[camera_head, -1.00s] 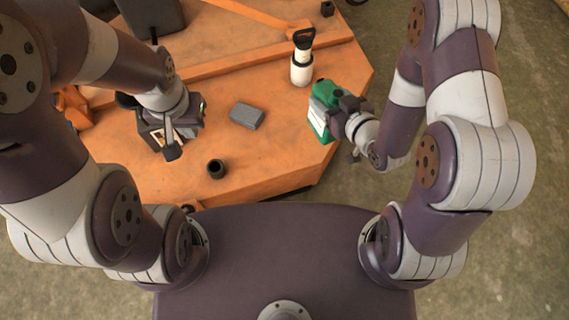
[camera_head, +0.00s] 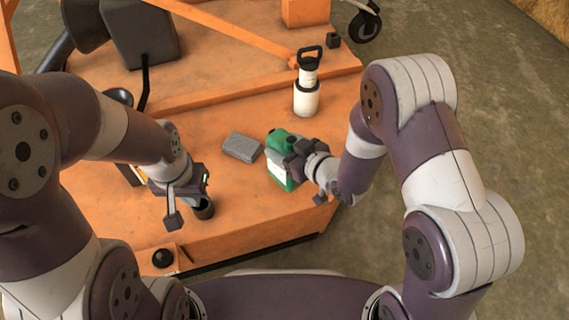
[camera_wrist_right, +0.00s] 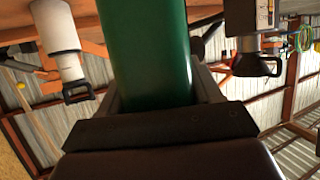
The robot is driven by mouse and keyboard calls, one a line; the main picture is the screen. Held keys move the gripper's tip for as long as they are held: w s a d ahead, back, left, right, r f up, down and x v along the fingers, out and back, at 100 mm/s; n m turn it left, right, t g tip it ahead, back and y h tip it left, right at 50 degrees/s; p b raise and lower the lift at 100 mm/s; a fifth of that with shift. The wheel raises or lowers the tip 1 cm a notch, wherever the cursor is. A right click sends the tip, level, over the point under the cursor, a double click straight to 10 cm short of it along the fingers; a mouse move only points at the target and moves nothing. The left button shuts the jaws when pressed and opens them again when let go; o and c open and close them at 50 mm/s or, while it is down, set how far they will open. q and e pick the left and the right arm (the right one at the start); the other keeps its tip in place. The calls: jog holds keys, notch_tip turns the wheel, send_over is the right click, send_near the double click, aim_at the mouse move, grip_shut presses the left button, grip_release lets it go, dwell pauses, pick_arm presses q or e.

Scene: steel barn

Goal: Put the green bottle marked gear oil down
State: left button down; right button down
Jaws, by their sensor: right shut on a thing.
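The green bottle (camera_head: 281,176) with a white label is in front of the white hand pump in the head view. My right gripper (camera_head: 291,154) is shut on it from the right. The bottle looks roughly upright over the orange deck (camera_head: 250,205). I cannot tell whether its base touches the deck. In the right wrist view the green bottle (camera_wrist_right: 148,50) fills the space between the fingers; its marking is not readable. My left gripper (camera_head: 190,198) is at the left, by a small black cup (camera_head: 204,209); its jaw opening is unclear.
A grey block (camera_head: 241,146) lies just left of the bottle. A white pump with a black handle (camera_head: 306,98) stands behind it. A black knob (camera_head: 162,258) is at the front left. Bare deck lies in front of the bottle; the deck's right edge is close.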

jog(key=shift+w+a+f, duration=0.15)
jog(key=shift+w+f, duration=0.05)
notch_tip(320, 180, down, 4)
jog(key=b, duration=0.3)
jog(key=shift+c, duration=1)
grip_release()
